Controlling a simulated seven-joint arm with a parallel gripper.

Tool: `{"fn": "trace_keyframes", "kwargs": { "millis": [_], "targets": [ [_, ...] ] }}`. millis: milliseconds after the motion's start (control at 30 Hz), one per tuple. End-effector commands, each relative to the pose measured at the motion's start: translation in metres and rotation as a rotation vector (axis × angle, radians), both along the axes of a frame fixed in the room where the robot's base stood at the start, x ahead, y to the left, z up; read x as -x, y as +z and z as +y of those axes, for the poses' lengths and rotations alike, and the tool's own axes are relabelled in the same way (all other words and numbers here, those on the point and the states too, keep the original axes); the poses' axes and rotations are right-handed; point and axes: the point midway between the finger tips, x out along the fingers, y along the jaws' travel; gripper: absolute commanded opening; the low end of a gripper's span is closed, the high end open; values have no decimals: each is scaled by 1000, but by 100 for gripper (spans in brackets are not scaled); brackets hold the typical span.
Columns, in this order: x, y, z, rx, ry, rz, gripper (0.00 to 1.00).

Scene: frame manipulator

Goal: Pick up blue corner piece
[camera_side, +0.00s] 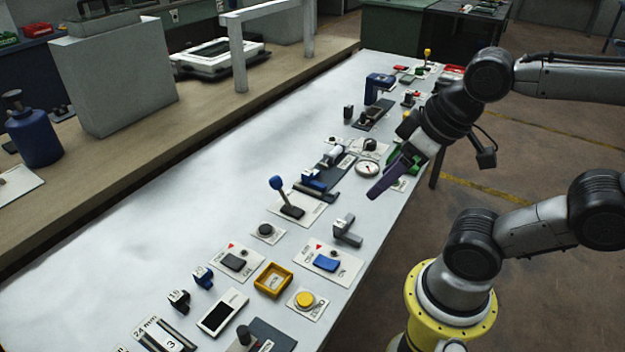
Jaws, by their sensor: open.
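Several blue parts lie on the white table, and I cannot tell for sure which is the corner piece. A small upright blue piece (203,278) with a white label stands at the lower left of the panels. A blue part (314,181) sits on a dark fixture in the middle. A larger blue angled part (380,82) stands at the far end. My gripper (384,172) is open, with a purple finger showing, above the table's right edge near the round gauge. It appears apart from all three blue parts. Its far side is partly hidden.
A blue-knobbed lever (278,188), a yellow square frame (273,280), a yellow button (305,299), a grey angled piece (346,232) and a round gauge (367,169) crowd the right side of the white table (130,225). Its left half is clear.

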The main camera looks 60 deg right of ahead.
Motion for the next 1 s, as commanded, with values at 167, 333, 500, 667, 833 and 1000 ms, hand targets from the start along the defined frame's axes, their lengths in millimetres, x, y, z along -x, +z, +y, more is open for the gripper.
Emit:
{"fn": "trace_keyframes", "kwargs": {
  "millis": [167, 333, 500, 667, 833, 1000],
  "targets": [
    [0, 0, 0, 0, 0, 0, 97],
    [0, 0, 0, 0, 0, 0, 100],
    [0, 0, 0, -17, -32, 1, 100],
    [-4, 12, 0, -89, -162, -16, 100],
    [-34, 43, -3, -196, -372, -23, 100],
    [-78, 64, -15, -284, -598, 7, 100]
  ]
}}
